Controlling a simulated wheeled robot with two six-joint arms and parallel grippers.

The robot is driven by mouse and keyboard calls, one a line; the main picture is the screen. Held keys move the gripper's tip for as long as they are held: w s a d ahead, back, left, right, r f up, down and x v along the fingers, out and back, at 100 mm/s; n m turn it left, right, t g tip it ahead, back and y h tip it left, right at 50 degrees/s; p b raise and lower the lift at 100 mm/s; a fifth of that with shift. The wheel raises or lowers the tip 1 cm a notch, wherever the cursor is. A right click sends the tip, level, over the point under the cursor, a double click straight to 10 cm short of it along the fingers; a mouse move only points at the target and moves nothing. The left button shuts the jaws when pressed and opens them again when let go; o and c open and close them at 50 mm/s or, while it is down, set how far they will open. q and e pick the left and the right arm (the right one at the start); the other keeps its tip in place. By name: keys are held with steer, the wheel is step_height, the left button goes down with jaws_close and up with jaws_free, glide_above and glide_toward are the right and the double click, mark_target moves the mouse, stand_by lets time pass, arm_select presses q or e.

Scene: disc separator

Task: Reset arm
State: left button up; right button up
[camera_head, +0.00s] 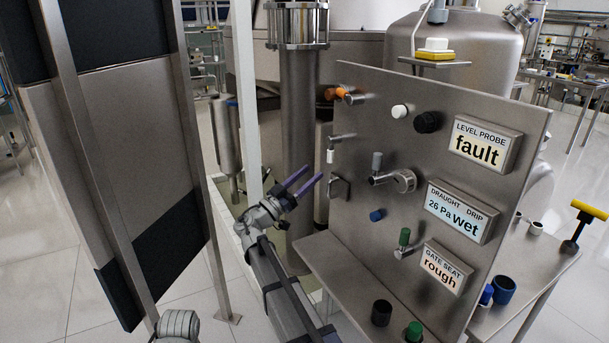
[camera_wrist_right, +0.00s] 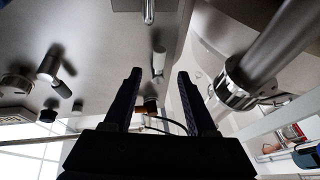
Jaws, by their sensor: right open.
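My right gripper (camera_head: 314,172) is in the middle of the head view, in front of and to the left of the steel panel (camera_head: 345,245). Its two dark purple fingers are spread apart and point up and to the right. Nothing is between them. In the right wrist view the open fingers (camera_wrist_right: 159,75) show with a gap between them, and the panel's underside view (camera_wrist_right: 90,25) fills the left. My left gripper does not show in either view.
The panel carries knobs, a valve handle (camera_head: 404,181) and displays reading "fault" (camera_head: 484,146), "26 Pa wet" (camera_head: 460,212) and "rough" (camera_head: 445,268). A steel shelf holds cups and a yellow-topped tool (camera_head: 589,210). A vertical steel pipe (camera_head: 301,120) stands behind the gripper. A tall frame stands left.

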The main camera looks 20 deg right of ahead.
steer(key=s+a+f+n+g+y+p, duration=0.3)
steer(key=s+a+f+n+y+p, duration=0.6)
steer(key=s+a+y+p, duration=0.4)
steer(key=s+a+f+n+g+y+p, duration=0.1)
steer(key=s+a+n+g+y+p, duration=0.2)
steer(key=s+a, duration=1.3)
steer(key=n+y+p, duration=0.3)
steer(key=n+y, duration=0.1)
steer(key=n, duration=0.2)
steer(key=shift+a+f+n+y+p, duration=0.2)
steer(key=shift+f+n+y+p, duration=0.1)
steer(key=shift+n+p, duration=0.1)
steer(key=shift+s, duration=0.1)
